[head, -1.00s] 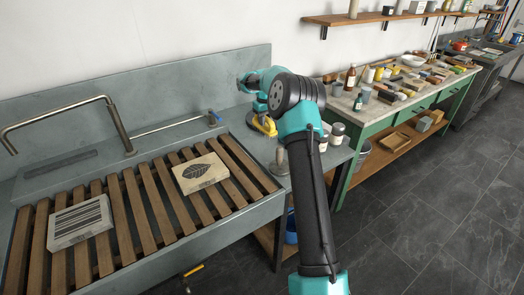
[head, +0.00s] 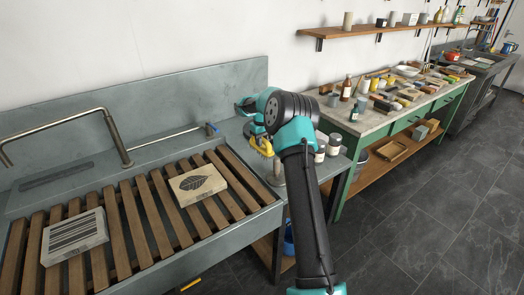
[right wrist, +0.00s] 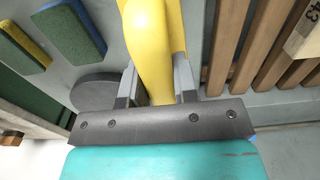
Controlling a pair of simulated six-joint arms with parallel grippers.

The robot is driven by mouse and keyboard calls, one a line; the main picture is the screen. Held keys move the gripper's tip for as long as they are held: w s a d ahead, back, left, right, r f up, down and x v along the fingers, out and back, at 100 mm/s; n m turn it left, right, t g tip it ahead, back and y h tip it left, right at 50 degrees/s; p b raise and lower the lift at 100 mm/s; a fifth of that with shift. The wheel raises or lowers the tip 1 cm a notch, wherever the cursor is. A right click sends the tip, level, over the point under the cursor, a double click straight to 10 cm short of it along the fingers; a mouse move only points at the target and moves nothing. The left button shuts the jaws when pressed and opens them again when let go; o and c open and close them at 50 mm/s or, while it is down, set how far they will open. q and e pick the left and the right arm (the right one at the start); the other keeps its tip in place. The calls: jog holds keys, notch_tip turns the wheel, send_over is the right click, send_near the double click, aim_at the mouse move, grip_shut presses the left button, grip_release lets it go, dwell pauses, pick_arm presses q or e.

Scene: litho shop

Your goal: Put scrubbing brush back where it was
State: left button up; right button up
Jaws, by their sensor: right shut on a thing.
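The yellow scrubbing brush (head: 262,146) is in my right gripper (right wrist: 158,78), over the grey ledge at the right end of the slatted sink. In the right wrist view the yellow handle (right wrist: 150,45) runs between the two fingers, which are shut on it. The brush's bristles are not clear in either view. In the head view my right arm hides part of the gripper and the ledge. Whether the brush touches the ledge cannot be told. My left gripper is not in view.
Two stone blocks, one striped (head: 74,236) and one with a leaf (head: 197,184), lie on the wooden slats (head: 134,222). Sponges (right wrist: 75,25) and a round grey disc (right wrist: 98,92) are close to the gripper. Jars (head: 334,143) stand right of the arm. A cluttered bench (head: 352,124) lies beyond.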

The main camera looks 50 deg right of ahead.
aim_at(262, 149)
jog(key=shift+f, duration=2.45)
jog(key=shift+f, duration=0.2)
jog(key=o, duration=0.9)
jog(key=shift+r, duration=0.1)
notch_tip(262, 149, up, 12)
jog(key=shift+r, duration=0.1)
